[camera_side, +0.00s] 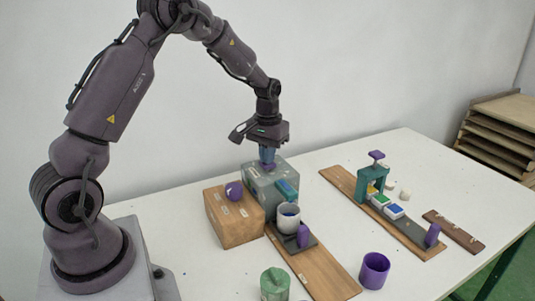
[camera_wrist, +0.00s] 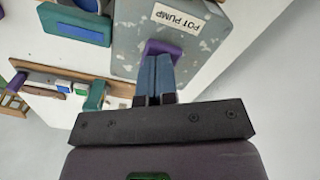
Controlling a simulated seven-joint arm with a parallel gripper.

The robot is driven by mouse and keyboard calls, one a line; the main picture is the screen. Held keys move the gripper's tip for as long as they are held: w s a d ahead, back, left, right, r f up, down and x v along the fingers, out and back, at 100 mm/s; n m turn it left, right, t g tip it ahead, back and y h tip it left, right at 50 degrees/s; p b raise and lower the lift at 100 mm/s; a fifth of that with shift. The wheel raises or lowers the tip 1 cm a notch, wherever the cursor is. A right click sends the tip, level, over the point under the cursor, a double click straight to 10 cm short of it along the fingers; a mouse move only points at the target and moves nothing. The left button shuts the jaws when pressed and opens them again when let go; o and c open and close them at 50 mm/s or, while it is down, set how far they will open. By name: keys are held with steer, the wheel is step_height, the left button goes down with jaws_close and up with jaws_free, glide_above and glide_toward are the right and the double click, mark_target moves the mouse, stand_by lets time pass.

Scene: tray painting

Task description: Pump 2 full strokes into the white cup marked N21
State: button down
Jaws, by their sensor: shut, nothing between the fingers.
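The pump is a grey speckled box (camera_side: 268,187); in the wrist view it (camera_wrist: 195,50) carries a label reading POT PUMP. A teal spout block (camera_side: 286,190) juts from its front. A purple plunger (camera_wrist: 160,47) shows on its top beside my fingertips. My gripper (camera_side: 268,162) is shut, pointing down at the plunger; it (camera_wrist: 155,62) looks in contact or nearly so, but I cannot tell which. A white cup (camera_side: 289,222) with a dark inside stands upright in front of the pump, by the spout. I cannot read any marking on it.
A wooden box (camera_side: 234,223) with a purple knob adjoins the pump. A purple upright (camera_side: 303,236) stands beside the cup. A green container (camera_side: 274,284) and a purple cup (camera_side: 374,271) stand in front. A teal press (camera_side: 373,184) stands on a board at right.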

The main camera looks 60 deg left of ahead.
steer(key=shift+r, duration=2.25)
steer(key=shift+r, duration=0.1)
steer(key=shift+r, duration=2.45)
steer(key=s+d+r+m+t, duration=0.2)
steer(key=s+d+r, duration=0.3)
steer(key=s+d, duration=0.4)
steer(key=s+d+r+m+t, duration=0.3)
steer(key=s+d, duration=0.6)
steer(key=s, duration=0.3)
steer(key=shift+r+m+t, duration=0.3)
steer(key=shift+r+m, duration=0.2)
steer(key=shift+r, duration=0.35)
